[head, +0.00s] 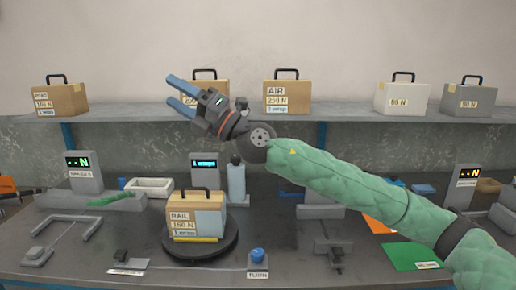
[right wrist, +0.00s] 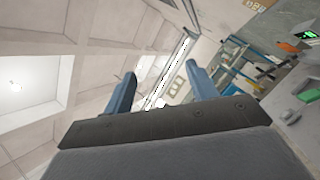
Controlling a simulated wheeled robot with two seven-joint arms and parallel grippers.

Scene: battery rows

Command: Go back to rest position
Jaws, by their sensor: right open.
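My right gripper (head: 171,92) is raised in front of the back shelf, its two blue fingers spread and pointing to the upper left. Nothing is between them. In the right wrist view the same open fingers (right wrist: 161,73) stand apart against ceiling and wall. My right arm, in a green padded sleeve, reaches in from the lower right. My left gripper is not in view. A tan box marked RAIL (head: 180,220) stands upright on a dark round turntable (head: 200,250), below and apart from my right gripper.
The shelf (head: 350,111) holds several handled boxes; my gripper partly hides one tan box (head: 214,88). On the bench are a blue bottle (head: 236,182), a white tray (head: 150,187), a blue TURN button (head: 257,256), small displays and a green mat (head: 408,256) near my forearm.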

